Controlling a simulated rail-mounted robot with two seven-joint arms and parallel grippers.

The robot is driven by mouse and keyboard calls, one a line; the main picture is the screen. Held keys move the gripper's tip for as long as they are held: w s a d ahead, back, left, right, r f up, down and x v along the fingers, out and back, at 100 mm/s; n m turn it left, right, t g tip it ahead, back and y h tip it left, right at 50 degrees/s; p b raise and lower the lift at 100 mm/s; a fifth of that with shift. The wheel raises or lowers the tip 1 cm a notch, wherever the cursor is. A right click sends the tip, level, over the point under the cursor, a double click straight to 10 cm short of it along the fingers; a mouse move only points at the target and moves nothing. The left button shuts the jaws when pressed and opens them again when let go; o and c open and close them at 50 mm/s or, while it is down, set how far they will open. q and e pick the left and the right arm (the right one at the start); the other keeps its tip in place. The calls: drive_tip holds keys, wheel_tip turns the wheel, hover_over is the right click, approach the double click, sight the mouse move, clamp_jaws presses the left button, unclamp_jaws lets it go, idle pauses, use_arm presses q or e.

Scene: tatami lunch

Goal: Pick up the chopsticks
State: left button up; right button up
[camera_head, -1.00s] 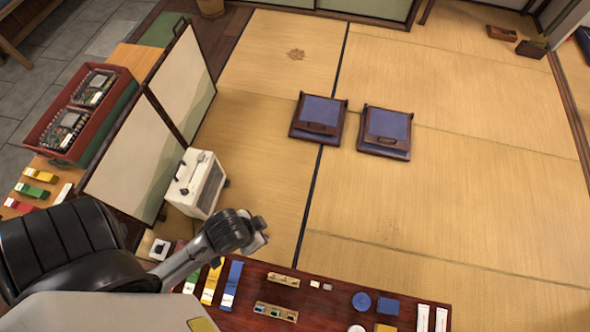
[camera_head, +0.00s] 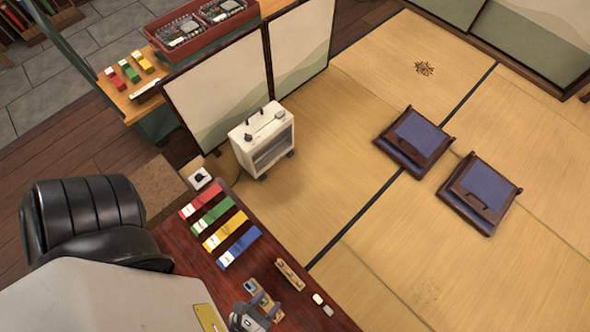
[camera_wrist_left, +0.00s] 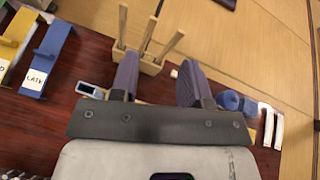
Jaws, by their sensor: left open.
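Several thin wooden sticks, which look like the chopsticks, stand upright in a small wooden holder (camera_wrist_left: 150,66) in the left wrist view. The holder also shows on the dark red table in the head view (camera_head: 290,275), where the sticks are hard to make out. My left gripper (camera_wrist_left: 157,62) is open and empty, its two fingers pointing towards the holder. In the head view my left gripper (camera_head: 256,310) is low over the table, just in front of the holder. I cannot tell how much gap remains between fingertips and sticks. My right gripper is not in view.
Red, green, yellow and blue labelled strips (camera_head: 238,248) lie left on the table (camera_head: 190,245). A small tray of items (camera_head: 268,302) is close by my gripper. Blue round things (camera_wrist_left: 230,101) and pale strips (camera_wrist_left: 279,130) lie right. A white heater-like box (camera_head: 263,138) stands on the tatami.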

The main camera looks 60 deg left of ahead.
use_arm(q)
drive_tip(key=d+m, duration=0.1)
drive_tip(key=s+d+m+h, duration=0.1)
drive_tip(key=s+d+m, duration=0.1)
drive_tip(key=shift+f+t+h+b, duration=0.3)
drive_tip(key=shift+f+t+b, duration=0.05)
drive_tip(key=shift+t, duration=0.05)
drive_tip(key=b+x, duration=0.6)
drive_tip(key=x, duration=0.7)
drive_tip(key=shift+w+a+f, duration=0.2)
drive_tip(key=shift+w+a, duration=0.1)
drive_tip(key=shift+s, duration=0.1)
clamp_jaws()
